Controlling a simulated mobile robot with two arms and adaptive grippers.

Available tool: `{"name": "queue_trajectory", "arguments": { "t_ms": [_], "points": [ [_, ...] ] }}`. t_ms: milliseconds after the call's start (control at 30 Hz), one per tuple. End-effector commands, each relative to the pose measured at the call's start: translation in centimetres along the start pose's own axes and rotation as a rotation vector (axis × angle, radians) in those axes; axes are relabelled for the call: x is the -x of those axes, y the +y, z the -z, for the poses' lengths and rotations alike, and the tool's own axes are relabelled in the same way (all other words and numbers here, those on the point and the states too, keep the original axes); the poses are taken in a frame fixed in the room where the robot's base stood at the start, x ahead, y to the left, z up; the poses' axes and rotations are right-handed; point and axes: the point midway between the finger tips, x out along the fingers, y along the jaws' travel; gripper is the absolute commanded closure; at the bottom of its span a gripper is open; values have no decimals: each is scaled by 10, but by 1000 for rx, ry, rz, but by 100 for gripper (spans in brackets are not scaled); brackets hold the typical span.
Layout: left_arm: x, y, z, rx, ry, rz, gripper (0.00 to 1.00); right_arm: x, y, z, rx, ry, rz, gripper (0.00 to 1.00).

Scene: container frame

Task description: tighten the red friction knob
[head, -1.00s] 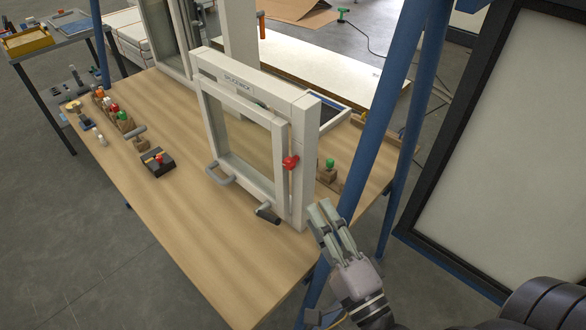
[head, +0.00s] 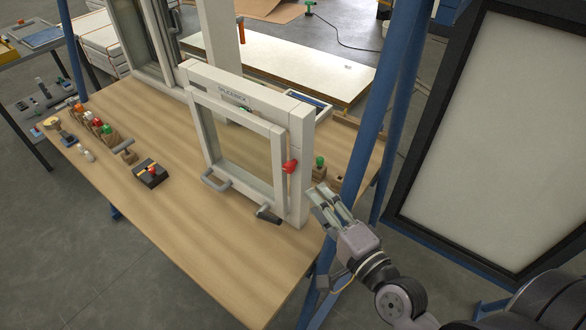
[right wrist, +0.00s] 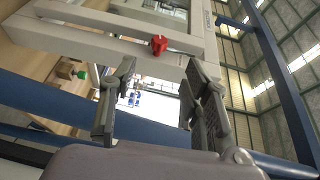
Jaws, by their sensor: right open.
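The red friction knob (head: 290,166) sits on the right side of the white window frame (head: 298,190), which stands upright on the wooden table. In the right wrist view the red knob (right wrist: 159,45) shows beyond the fingertips, between them and a little higher. My right gripper (head: 322,195) is open and empty, to the right of the frame and just lower than the knob in the head view. Its two fingers also show spread apart in the right wrist view (right wrist: 157,75). It is apart from the knob. My left gripper is not in view.
A blue post (head: 365,140) stands close beside my right gripper. A green knob (head: 320,161) on a wooden block is behind the frame. A grey handle (head: 268,214) sticks out low on the frame. The front of the wooden table (head: 215,255) is clear.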

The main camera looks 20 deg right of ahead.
Motion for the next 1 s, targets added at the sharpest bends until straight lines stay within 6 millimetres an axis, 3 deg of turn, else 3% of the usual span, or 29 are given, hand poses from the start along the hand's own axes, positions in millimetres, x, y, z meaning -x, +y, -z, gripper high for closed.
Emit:
{"name": "queue_trajectory", "arguments": {
  "t_ms": [300, 500, 700, 1000],
  "points": [
    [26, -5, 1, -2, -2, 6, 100, -69, -4, 0, -1, 0, 2, 56],
    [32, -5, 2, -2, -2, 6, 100, -97, -2, 0, 0, -1, 1, 56],
    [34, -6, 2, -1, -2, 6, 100, -107, 0, 0, 0, -1, 0, 56],
    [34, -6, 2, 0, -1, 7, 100, -107, 0, 0, 0, -1, 0, 60]
  ]
}}
